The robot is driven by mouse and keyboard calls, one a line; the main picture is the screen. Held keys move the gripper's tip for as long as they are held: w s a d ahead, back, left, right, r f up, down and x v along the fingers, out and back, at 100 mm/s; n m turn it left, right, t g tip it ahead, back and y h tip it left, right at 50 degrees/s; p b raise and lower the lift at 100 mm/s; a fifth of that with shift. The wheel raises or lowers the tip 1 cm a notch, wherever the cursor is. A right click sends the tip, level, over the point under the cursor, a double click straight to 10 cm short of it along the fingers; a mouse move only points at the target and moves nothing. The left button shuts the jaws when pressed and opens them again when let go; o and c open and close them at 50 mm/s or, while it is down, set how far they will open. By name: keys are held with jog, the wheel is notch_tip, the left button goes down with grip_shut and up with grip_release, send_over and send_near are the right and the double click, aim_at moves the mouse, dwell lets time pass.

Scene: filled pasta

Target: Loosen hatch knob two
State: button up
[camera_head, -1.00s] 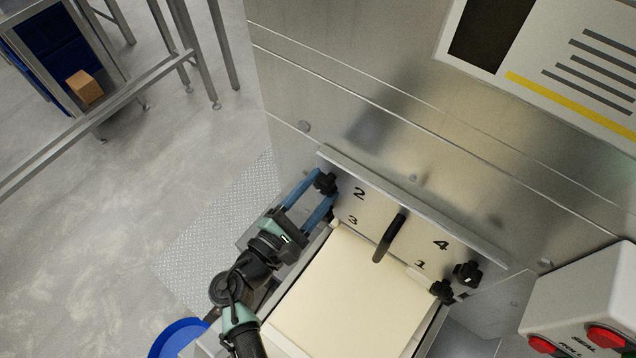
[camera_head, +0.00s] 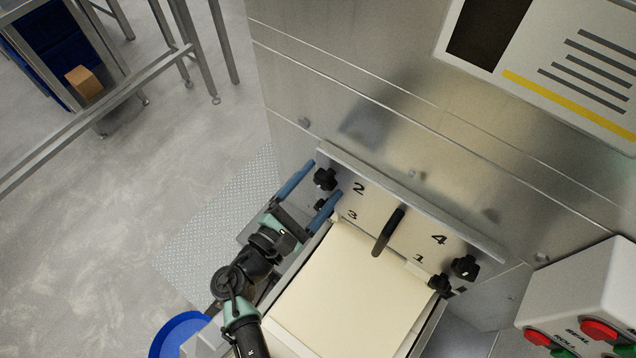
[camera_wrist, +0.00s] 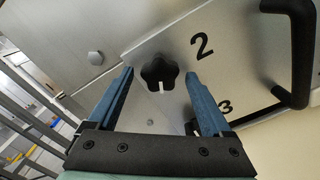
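Hatch knob two (camera_head: 325,179) is a black lobed knob at the upper left corner of the hatch plate (camera_head: 385,213), beside the printed 2. In the wrist view knob two (camera_wrist: 158,70) shows whole, with a short white mark on its lower side. My gripper (camera_head: 317,183) has its two blue fingers wide apart. In the wrist view the fingertips of my gripper (camera_wrist: 159,74) lie on either side of the knob, with visible gaps. I cannot tell how far the tips stand in front of it.
Knob three (camera_head: 320,204) sits just below, close to my lower finger. A black bar handle (camera_head: 388,232) stands out from the plate's middle. Knobs four (camera_head: 466,267) and one (camera_head: 440,285) are at the right. A cream sheet (camera_head: 350,290) lies below the plate.

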jog(key=b+v, duration=0.2)
jog(key=v, duration=1.1)
dwell(0.4)
